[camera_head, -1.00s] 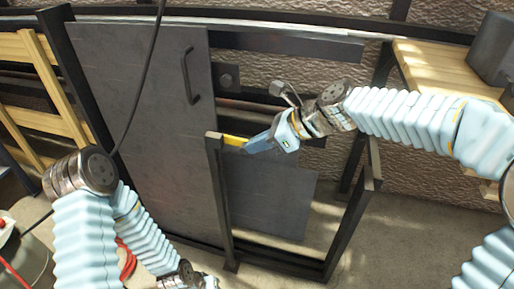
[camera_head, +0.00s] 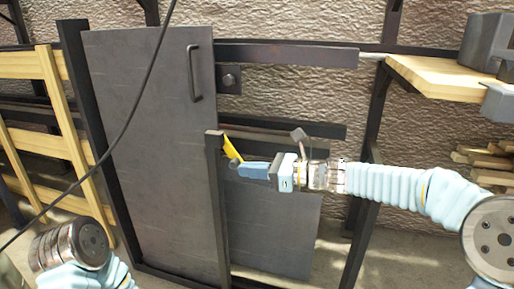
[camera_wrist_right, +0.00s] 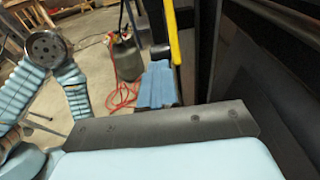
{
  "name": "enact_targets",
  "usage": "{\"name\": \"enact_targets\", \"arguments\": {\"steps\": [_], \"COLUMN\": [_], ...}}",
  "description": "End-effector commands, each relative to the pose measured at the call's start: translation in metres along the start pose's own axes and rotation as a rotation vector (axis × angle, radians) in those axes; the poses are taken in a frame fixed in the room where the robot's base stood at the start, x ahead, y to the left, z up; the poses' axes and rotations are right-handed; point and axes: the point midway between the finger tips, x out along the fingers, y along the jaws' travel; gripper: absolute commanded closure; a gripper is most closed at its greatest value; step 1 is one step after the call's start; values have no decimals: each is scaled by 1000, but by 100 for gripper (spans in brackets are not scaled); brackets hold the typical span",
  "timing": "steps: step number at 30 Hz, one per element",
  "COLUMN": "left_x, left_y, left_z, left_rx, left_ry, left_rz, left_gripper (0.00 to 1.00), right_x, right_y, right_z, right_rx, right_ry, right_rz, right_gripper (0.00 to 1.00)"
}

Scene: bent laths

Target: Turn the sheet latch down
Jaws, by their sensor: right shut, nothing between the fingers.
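The sheet latch (camera_head: 232,149) is a short yellow bar at the top of a dark upright post in the head view. It slants steeply down to the right. In the right wrist view the yellow bar (camera_wrist_right: 174,38) runs past the fingertips. My right gripper (camera_head: 240,167) is shut and empty, its blue fingers at the lower end of the latch. Its fingers also show in the right wrist view (camera_wrist_right: 158,84), close beside the bar; I cannot tell whether they touch it. My left gripper is out of view; only part of my left arm shows.
A tall dark grey sheet (camera_head: 150,150) with a handle (camera_head: 194,72) stands left of the post (camera_head: 216,200). A lower grey sheet (camera_head: 270,230) stands right of it. A dark cable hangs in front. A wooden shelf (camera_head: 440,78) is at the right.

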Motion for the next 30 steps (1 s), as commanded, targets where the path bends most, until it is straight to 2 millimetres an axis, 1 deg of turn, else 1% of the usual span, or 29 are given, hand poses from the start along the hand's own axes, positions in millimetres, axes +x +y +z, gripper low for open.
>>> {"name": "enact_targets", "arguments": {"steps": [7,15,22,30], "left_x": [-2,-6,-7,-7], "left_y": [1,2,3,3], "left_z": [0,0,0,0], "left_rx": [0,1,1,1], "left_ry": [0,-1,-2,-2], "left_rz": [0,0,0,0], "left_gripper": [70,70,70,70], "right_x": [19,35,44,47], "right_y": [-4,-4,-4,-4], "right_z": [-14,-22,-25,-26], "right_rx": [2,1,1,0], "right_ry": [1,2,2,2], "right_rz": [3,3,2,2], "right_gripper": [100,100,100,100]}}
